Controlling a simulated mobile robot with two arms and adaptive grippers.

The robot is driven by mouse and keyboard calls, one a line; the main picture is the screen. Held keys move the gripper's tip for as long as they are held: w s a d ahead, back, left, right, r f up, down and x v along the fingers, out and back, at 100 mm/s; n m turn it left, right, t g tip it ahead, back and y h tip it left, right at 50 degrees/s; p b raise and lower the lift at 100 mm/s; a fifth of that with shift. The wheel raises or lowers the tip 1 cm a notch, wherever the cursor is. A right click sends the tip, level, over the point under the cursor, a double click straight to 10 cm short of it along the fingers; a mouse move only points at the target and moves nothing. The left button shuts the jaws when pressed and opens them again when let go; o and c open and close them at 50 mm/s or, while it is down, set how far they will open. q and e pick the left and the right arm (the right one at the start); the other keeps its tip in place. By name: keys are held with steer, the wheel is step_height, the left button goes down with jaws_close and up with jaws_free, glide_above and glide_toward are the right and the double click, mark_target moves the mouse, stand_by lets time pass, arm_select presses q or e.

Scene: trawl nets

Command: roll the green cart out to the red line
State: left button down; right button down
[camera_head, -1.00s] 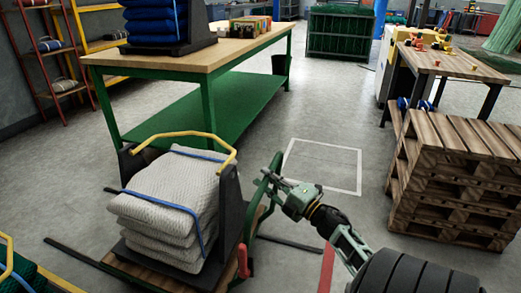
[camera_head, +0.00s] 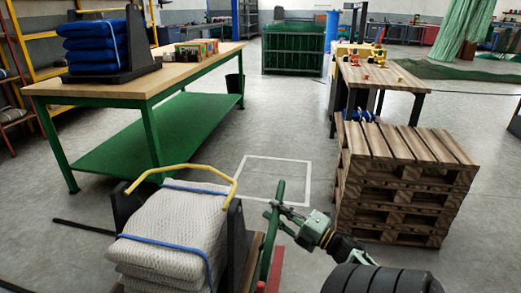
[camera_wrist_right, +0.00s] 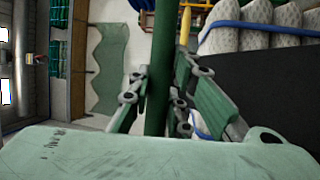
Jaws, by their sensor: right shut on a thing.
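The green cart's handle (camera_head: 277,231) stands upright at the lower middle of the head view. My right gripper (camera_head: 279,212) is shut on it. In the right wrist view the handle (camera_wrist_right: 158,65) runs between the two fingers. The cart carries a stack of pale nets (camera_head: 180,235) with blue straps, between dark end panels (camera_head: 237,240); a yellow bar (camera_head: 190,168) arches over them. The cart's lower part is mostly cut off below. A strip of the red line (camera_head: 275,268) shows on the floor close beside the handle, partly hidden. My left gripper is out of view.
A green workbench (camera_head: 75,92) stands left, beyond the cart. A white outlined square (camera_head: 308,183) is on the floor ahead. Stacked pallets (camera_head: 395,190) stand close to my right arm, with a wooden table (camera_head: 375,75) behind. The floor between bench and pallets is clear.

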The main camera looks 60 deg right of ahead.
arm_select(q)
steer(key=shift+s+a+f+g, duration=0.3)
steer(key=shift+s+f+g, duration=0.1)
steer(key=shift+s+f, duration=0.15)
arm_select(e)
steer(key=s, duration=0.1)
steer(key=s+d, duration=0.1)
steer(key=s, duration=0.2)
steer(key=shift+d, duration=0.4)
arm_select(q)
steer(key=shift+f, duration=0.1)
arm_select(e)
steer(key=c, duration=1.6)
jaws_free()
steer(key=shift+s+d, duration=0.1)
steer(key=shift+s, duration=0.1)
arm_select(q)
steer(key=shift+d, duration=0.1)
arm_select(e)
steer(key=shift+s, duration=0.1)
steer(key=s, duration=0.4)
steer(key=s+f, duration=0.1)
steer(key=s, duration=0.2)
steer(key=s+f, duration=0.1)
steer(key=s, duration=0.3)
steer(key=shift+s+f, duration=0.1)
steer(key=shift+s, duration=0.2)
steer(key=shift+a, duration=0.2)
